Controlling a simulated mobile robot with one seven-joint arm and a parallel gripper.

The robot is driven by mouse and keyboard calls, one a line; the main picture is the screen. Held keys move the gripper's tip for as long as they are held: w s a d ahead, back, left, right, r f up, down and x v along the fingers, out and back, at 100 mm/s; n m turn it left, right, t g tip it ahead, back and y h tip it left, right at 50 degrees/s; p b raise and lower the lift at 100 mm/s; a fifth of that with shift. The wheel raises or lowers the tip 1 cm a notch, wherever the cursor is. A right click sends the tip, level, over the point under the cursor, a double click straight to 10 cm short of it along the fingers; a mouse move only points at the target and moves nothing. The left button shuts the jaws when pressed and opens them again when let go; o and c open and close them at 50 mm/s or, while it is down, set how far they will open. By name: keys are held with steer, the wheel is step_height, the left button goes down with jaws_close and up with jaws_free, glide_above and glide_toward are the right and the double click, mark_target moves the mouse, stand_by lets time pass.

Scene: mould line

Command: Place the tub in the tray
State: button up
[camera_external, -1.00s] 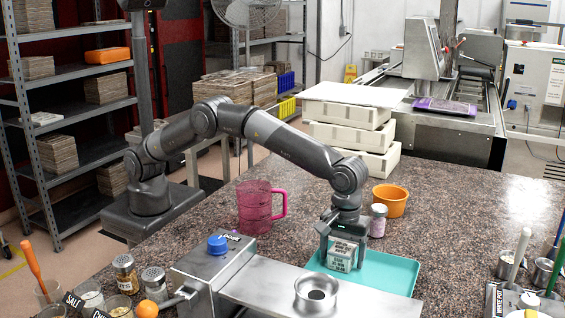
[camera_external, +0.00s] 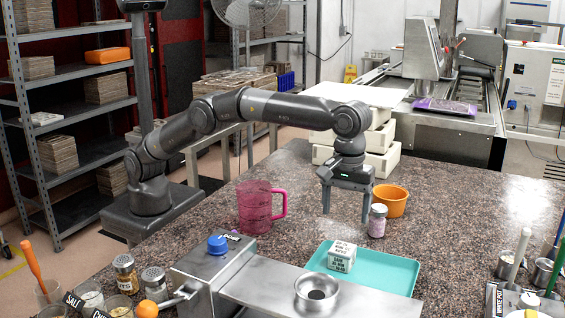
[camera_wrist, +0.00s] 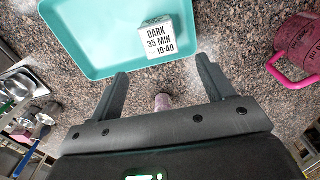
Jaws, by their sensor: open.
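The tub, a small white box-like container with dark printed text (camera_external: 341,257), stands in the turquoise tray (camera_external: 393,273), towards its left back part. In the wrist view the tub (camera_wrist: 158,40) reads "DARK 35 MIN 10:40" and sits inside the rim of the tray (camera_wrist: 83,72). My gripper (camera_external: 346,217) is open and empty. It is raised above the counter behind the tray, apart from the tub. Its two fingers (camera_wrist: 162,78) are spread wide in the wrist view.
A small lidded jar (camera_external: 377,221) stands just right of my gripper, with an orange bowl (camera_external: 391,200) behind it. A pink jug (camera_external: 255,207) is to the left. A metal machine (camera_external: 215,280) lies in front. Stacked pale boxes (camera_external: 352,160) stand behind.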

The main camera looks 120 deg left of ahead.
steer(key=s+a+r+m+t, duration=0.2)
steer(key=s+a+r+m, duration=0.25)
steer(key=s+r, duration=0.65)
steer(key=s+a+r+m+t, duration=0.1)
steer(key=s+a+r+m, duration=0.15)
steer(key=s, duration=0.35)
steer(key=s+a+r+m, duration=0.2)
steer(key=s+r, duration=0.1)
steer(key=s, duration=0.4)
steer(key=s+a+f+m+t, duration=0.1)
steer(key=s+f+m, duration=0.3)
steer(key=s, duration=0.9)
steer(key=s+a+f+m+t, duration=0.1)
steer(key=s+f+m, duration=0.3)
steer(key=s, duration=0.9)
step_height(320, 180, down, 3)
steer(key=shift+s+a+f+m+t, duration=0.1)
steer(key=shift+s+a+m+t, duration=0.2)
steer(key=shift+s+m, duration=0.1)
